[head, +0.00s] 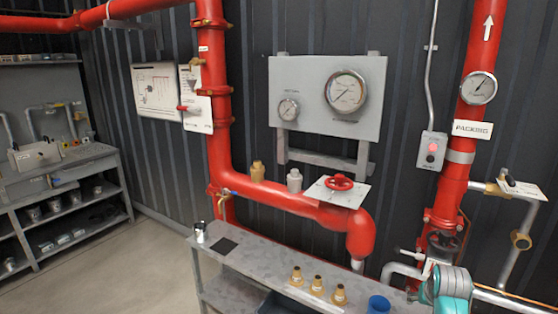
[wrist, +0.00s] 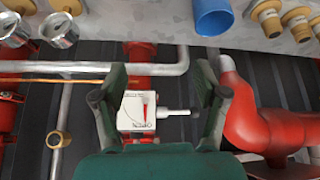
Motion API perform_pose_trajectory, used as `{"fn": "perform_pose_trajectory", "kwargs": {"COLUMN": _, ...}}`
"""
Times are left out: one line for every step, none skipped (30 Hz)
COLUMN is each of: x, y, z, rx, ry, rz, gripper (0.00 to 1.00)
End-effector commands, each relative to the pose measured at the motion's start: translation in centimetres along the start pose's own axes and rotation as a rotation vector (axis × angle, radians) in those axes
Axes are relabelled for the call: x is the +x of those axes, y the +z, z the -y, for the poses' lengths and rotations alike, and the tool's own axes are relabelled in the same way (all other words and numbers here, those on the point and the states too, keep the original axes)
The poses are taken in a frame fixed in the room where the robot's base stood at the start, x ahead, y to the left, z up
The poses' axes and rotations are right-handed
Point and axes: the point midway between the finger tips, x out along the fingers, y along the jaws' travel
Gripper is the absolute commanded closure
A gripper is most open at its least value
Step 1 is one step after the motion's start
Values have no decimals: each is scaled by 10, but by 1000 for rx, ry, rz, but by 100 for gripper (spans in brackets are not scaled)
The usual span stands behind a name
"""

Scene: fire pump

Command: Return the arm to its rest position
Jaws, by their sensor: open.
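My gripper (wrist: 160,92) shows in the wrist view with its two dark green fingers spread apart. Nothing is held between them. A white plate (wrist: 139,112) marked OPEN, with a red wedge, appears between the fingers, and a metal lever (wrist: 178,112) sticks out to its right. I cannot tell how far the fingers are from the plate. In the head view a teal and grey part of my arm (head: 450,285) stands at the lower right, in front of the pipes. My fingers are not clearly seen there.
A grey bench (head: 265,262) holds several brass fittings (head: 317,284) and a blue cup (head: 379,304) close to my arm. A red pipe (head: 275,195) with a red handwheel (head: 339,182) runs behind it. Open floor (head: 120,265) lies at the left.

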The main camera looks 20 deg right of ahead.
Motion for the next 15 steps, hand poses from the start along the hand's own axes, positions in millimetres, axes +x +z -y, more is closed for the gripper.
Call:
{"fn": "perform_pose_trajectory", "kwargs": {"x": 10, "y": 22, "z": 11, "rx": -17, "ry": -10, "rz": -9, "gripper": 28}}
{"fn": "perform_pose_trajectory", "kwargs": {"x": 15, "y": 32, "z": 17, "rx": -27, "ry": -16, "rz": -21, "gripper": 28}}
{"fn": "perform_pose_trajectory", "kwargs": {"x": 20, "y": 46, "z": 25, "rx": -39, "ry": -25, "rz": -36, "gripper": 28}}
{"fn": "perform_pose_trajectory", "kwargs": {"x": 23, "y": 56, "z": 30, "rx": -47, "ry": -30, "rz": -48, "gripper": 28}}
{"fn": "perform_pose_trajectory", "kwargs": {"x": 27, "y": 66, "z": 36, "rx": -57, "ry": -37, "rz": -60, "gripper": 28}}
{"fn": "perform_pose_trajectory", "kwargs": {"x": 30, "y": 80, "z": 43, "rx": -68, "ry": -45, "rz": -75, "gripper": 28}}
{"fn": "perform_pose_trajectory", "kwargs": {"x": 33, "y": 91, "z": 47, "rx": -77, "ry": -51, "rz": -86, "gripper": 28}}
{"fn": "perform_pose_trajectory", "kwargs": {"x": 34, "y": 101, "z": 52, "rx": -86, "ry": -58, "rz": -98, "gripper": 28}}
{"fn": "perform_pose_trajectory", "kwargs": {"x": 36, "y": 115, "z": 59, "rx": -97, "ry": -67, "rz": -113, "gripper": 28}}
{"fn": "perform_pose_trajectory", "kwargs": {"x": 38, "y": 126, "z": 63, "rx": -105, "ry": -73, "rz": -123, "gripper": 28}}
{"fn": "perform_pose_trajectory", "kwargs": {"x": 38, "y": 137, "z": 67, "rx": -114, "ry": -80, "rz": -134, "gripper": 28}}
{"fn": "perform_pose_trajectory", "kwargs": {"x": 39, "y": 151, "z": 72, "rx": -125, "ry": -89, "rz": -149, "gripper": 28}}
{"fn": "perform_pose_trajectory", "kwargs": {"x": 39, "y": 161, "z": 76, "rx": -133, "ry": -96, "rz": -161, "gripper": 28}}
{"fn": "perform_pose_trajectory", "kwargs": {"x": 38, "y": 172, "z": 80, "rx": -141, "ry": -103, "rz": -171, "gripper": 28}}
{"fn": "perform_pose_trajectory", "kwargs": {"x": 37, "y": 186, "z": 84, "rx": -152, "ry": -113, "rz": -186, "gripper": 28}}
